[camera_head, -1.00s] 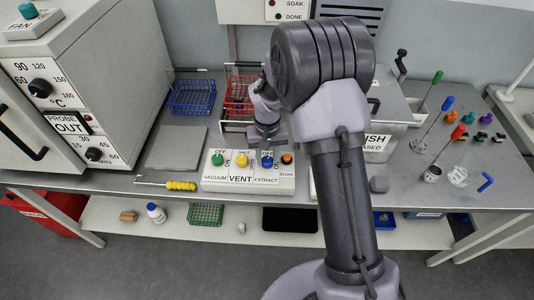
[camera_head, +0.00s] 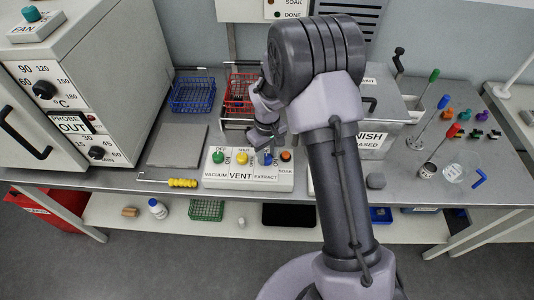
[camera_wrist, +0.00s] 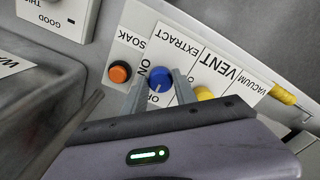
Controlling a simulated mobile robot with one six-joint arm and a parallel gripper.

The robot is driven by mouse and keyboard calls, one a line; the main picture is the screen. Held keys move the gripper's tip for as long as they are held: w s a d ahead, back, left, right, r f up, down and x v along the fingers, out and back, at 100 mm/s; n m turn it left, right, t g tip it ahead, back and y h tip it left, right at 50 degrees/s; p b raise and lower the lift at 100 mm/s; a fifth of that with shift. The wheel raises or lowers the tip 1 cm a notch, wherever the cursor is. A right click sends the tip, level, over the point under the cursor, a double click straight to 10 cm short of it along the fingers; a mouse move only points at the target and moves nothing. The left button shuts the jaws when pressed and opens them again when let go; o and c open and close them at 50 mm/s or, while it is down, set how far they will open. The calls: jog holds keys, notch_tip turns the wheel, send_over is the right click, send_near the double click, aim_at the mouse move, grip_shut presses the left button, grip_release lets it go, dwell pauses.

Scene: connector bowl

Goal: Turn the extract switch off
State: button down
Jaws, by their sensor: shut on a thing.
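The blue extract switch (camera_head: 267,159) is a round knob on the white control panel (camera_head: 218,183), between the yellow vent knob (camera_head: 242,158) and the orange soak button (camera_head: 286,156). In the wrist view the blue knob (camera_wrist: 160,77) sits between the two fingers of my gripper (camera_wrist: 160,88), which is shut on it. A pale mark shows on the knob, near the "ON" and partly hidden "OFF" lettering; its exact setting is hard to tell. In the head view my gripper (camera_head: 266,146) hides part of the knob and its label.
The green vacuum knob (camera_head: 218,157) is at the panel's left. A yellow-handled tool (camera_head: 182,183) lies left of the panel. Blue (camera_head: 191,95) and red (camera_head: 238,95) wire baskets stand behind. A grey plate (camera_head: 178,146) lies to the left, beside the oven.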

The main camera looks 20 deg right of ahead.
aim_at(267, 158)
dwell(0.3)
jog(key=c, duration=1)
grip_release()
notch_tip(267, 158, up, 17)
jog(key=p, duration=0.4)
jog(key=shift+r+p, duration=0.2)
jog(key=shift+p, duration=0.2)
jog(key=s+a+r+m+t+y+b, duration=0.1)
jog(key=s+a+r+m+t+b, duration=0.2)
jog(key=s+r+b, duration=0.6)
jog(key=s+f+m+t, duration=0.1)
jog(key=s+m, duration=0.1)
jog(key=s, duration=0.6)
jog(key=s+a+f+m+t+y+b, duration=0.1)
jog(key=s+f+m, duration=0.1)
jog(key=s, duration=0.6)
jog(key=shift+s+m+t, duration=0.2)
jog(key=shift+m+t, duration=0.2)
jog(key=shift+m, duration=0.4)
